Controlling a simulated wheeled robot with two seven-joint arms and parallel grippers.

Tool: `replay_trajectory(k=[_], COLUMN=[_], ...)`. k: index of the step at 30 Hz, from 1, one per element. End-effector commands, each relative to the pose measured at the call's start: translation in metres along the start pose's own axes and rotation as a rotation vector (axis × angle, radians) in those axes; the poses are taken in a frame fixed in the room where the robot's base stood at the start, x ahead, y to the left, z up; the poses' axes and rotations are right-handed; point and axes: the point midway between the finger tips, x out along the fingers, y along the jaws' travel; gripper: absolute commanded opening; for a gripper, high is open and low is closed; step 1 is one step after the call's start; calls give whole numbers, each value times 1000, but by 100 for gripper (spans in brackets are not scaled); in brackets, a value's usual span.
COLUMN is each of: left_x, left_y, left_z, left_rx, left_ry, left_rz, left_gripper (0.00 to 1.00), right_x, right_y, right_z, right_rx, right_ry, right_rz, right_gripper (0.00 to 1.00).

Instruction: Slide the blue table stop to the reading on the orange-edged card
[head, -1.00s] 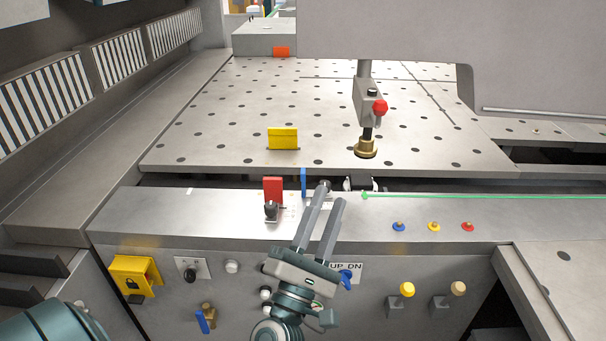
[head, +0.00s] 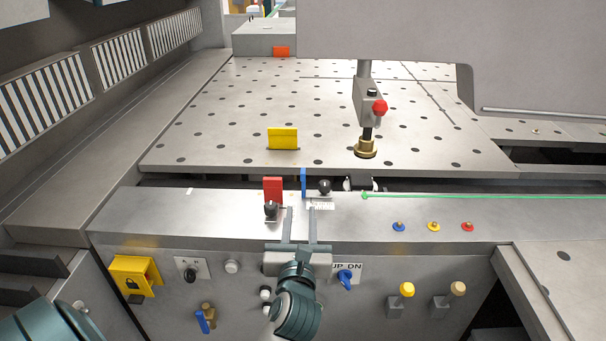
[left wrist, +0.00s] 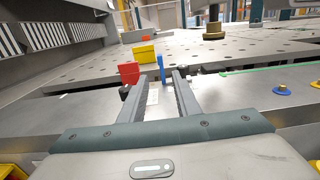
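The blue table stop (head: 303,182) stands upright at the front edge of the perforated table, with a black knob (head: 324,187) just to its right. It also shows in the left wrist view (left wrist: 161,68), beyond and between my fingers. My left gripper (head: 301,210) is open and empty, in front of the stop and apart from it. A small white scale or label (head: 320,205) lies below the black knob, too small to read. No orange-edged card can be made out for certain. My right gripper is not in view.
A red stop (head: 273,189) with a black knob stands just left of the blue one. A yellow block (head: 283,138) sits on the table behind. A red-knobbed clamp post (head: 370,108) stands to the right. Coloured buttons (head: 433,226) line the front ledge.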

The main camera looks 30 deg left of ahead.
Motion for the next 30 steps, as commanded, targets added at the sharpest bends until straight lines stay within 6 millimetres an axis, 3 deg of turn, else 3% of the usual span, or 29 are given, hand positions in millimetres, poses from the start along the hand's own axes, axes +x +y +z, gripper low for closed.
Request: replay_trajectory(k=[8,14,22,30], left_x=[20,51,100,146], left_y=[0,0,0,0], left_z=[2,3,3,3], left_rx=[2,2,3,2], left_ry=[-1,-3,-2,-2], left_rz=[1,1,0,0], left_gripper=[30,30,30,30], right_x=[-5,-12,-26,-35], right_y=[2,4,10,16], right_z=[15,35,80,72], right_rx=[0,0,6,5], right_ry=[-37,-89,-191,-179], right_rz=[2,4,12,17], right_gripper=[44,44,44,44])
